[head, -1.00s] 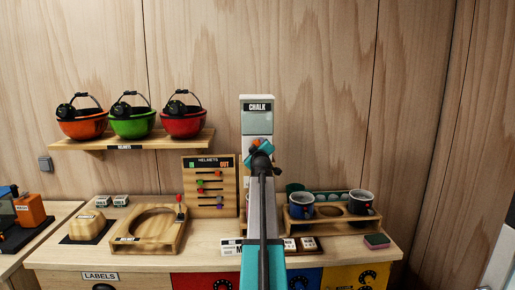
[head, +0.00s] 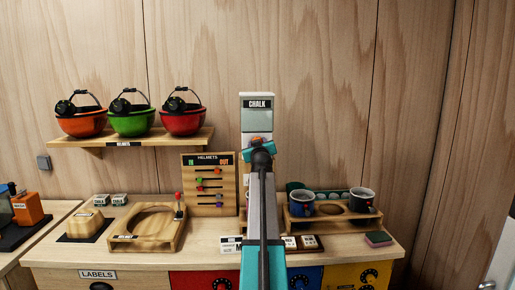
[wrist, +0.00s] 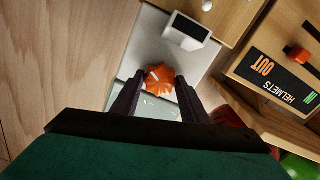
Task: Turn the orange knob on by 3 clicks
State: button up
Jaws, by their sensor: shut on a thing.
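The orange knob (wrist: 160,78) sits on the front of the white chalk dispenser (head: 257,122), below its CHALK sign. In the wrist view it is a lobed knob with a pale mark on it. My gripper (wrist: 159,82) has one dark finger on each side of the knob and is shut on it. In the head view my arm and the teal gripper body cover most of the knob and the dispenser's lower part. A sliver of orange (head: 257,139) shows above the gripper.
A HELMETS board (head: 208,160) with coloured sliders stands left of the dispenser. A shelf (head: 180,140) above holds several helmets. A wooden rack (head: 335,222) with two mugs stands to the right. A wooden stand with a round hole (head: 125,242) sits on the counter at left.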

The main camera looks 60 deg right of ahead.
jog(key=m+b, duration=0.1)
jog(key=m, duration=0.5)
jog(key=shift+s, duration=0.1)
jog(key=m, duration=0.6)
jog(key=shift+d, duration=0.1)
jog(key=shift+m, duration=0.3)
jog(key=shift+r, duration=0.1)
jog(key=o, duration=1.1)
jog(key=shift+c, duration=0.2)
jog(key=shift+s, duration=0.1)
jog(key=b+v, duration=0.2)
jog(key=v, duration=1.1)
jog(key=shift+a, duration=0.4)
